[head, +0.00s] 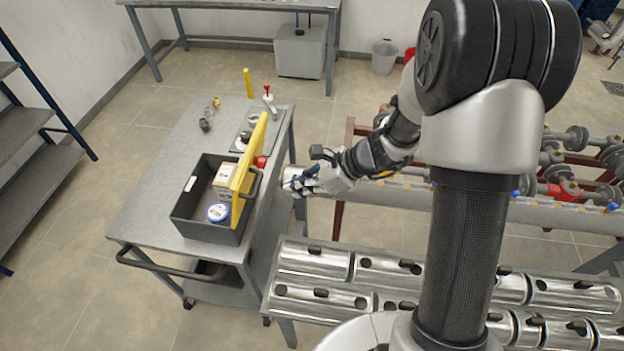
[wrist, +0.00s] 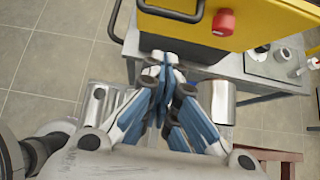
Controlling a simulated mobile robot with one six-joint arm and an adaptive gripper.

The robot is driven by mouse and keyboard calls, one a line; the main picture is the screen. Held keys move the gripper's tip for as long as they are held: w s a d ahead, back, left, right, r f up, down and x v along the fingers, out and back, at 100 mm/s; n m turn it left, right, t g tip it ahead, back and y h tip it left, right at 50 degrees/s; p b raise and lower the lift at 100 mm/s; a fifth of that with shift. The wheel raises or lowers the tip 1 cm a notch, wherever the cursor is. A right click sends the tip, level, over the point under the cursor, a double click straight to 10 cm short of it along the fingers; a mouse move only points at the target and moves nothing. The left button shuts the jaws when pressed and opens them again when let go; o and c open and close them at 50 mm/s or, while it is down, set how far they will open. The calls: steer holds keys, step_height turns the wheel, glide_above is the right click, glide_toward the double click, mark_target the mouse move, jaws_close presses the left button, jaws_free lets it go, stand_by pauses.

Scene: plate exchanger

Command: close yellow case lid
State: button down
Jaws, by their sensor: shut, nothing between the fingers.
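The case stands on the grey cart, with its dark grey base (head: 205,229) holding several items. Its yellow lid (head: 248,155) stands upright along the base's right side, so the case is open. In the wrist view the yellow lid (wrist: 265,25) fills the top, with a dark handle (wrist: 170,12) and a red knob (wrist: 224,22) on its outer face. My gripper (head: 290,183) is to the right of the lid, on its outer side, and looks apart from it. Its fingers (wrist: 165,68) are together and empty, pointing toward the lid.
A cream box (head: 224,181) and a blue-white tin (head: 218,213) sit inside the case. Shiny metal cylinders (head: 315,260) lie on a rack at front right.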

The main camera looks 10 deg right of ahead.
mark_target(257, 173)
steer(key=a, duration=0.1)
steer(key=w+a+f, duration=0.1)
steer(key=a, duration=0.1)
steer(key=w+a, duration=0.1)
steer(key=a, duration=0.1)
steer(key=shift+a+f, duration=0.15)
steer(key=a+r+h+p, duration=0.1)
steer(key=p, duration=0.1)
steer(key=shift+w+r+p, duration=0.1)
steer(key=shift+w+p, duration=0.1)
steer(key=shift+p, duration=0.15)
steer(key=shift+a+r, duration=0.1)
